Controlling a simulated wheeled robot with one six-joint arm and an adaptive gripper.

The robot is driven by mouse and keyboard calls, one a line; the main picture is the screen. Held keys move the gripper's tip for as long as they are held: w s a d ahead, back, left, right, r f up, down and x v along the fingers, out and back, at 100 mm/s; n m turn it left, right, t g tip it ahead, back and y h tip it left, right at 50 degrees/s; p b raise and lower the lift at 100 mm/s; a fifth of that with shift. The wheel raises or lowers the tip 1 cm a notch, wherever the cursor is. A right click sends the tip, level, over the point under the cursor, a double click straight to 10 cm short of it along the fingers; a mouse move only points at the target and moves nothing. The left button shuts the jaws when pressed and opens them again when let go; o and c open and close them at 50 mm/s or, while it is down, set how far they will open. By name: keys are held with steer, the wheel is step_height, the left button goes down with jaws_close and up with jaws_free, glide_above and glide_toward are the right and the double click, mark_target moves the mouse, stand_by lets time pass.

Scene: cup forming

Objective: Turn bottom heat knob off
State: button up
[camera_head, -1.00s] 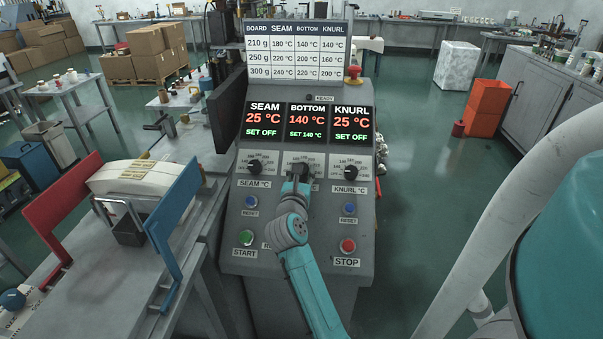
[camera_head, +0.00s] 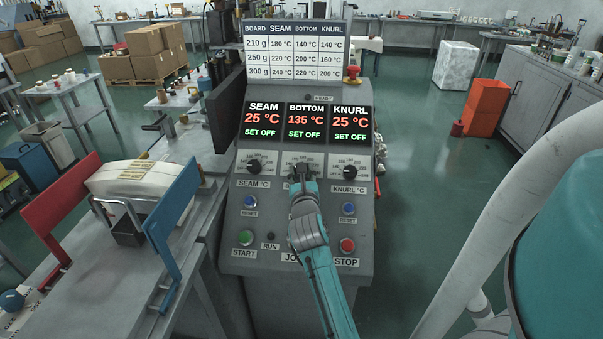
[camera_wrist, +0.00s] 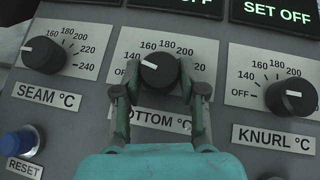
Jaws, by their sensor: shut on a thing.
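The bottom heat knob (camera_wrist: 158,72) is black with a white pointer mark. It sits in the middle of the panel's knob row, between the seam knob (camera_head: 255,166) and the knurl knob (camera_head: 348,171). In the wrist view its pointer is turned to the left, toward the low end of the scale. My gripper (camera_wrist: 160,92) is shut on the knob, with one finger on each side. In the head view my gripper (camera_head: 302,176) covers most of the knob. The bottom display (camera_head: 306,121) reads 135 °C and SET OFF.
The seam display (camera_head: 264,119) and knurl display (camera_head: 350,122) both read 25 °C and SET OFF. A blue reset button (camera_head: 250,202), green start button (camera_head: 246,237) and red stop button (camera_head: 347,245) lie lower on the panel, close around my arm.

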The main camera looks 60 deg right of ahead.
steer(key=o, duration=1.1)
steer(key=shift+o, duration=0.2)
steer(key=v, duration=1.2)
steer(key=shift+f, duration=0.15)
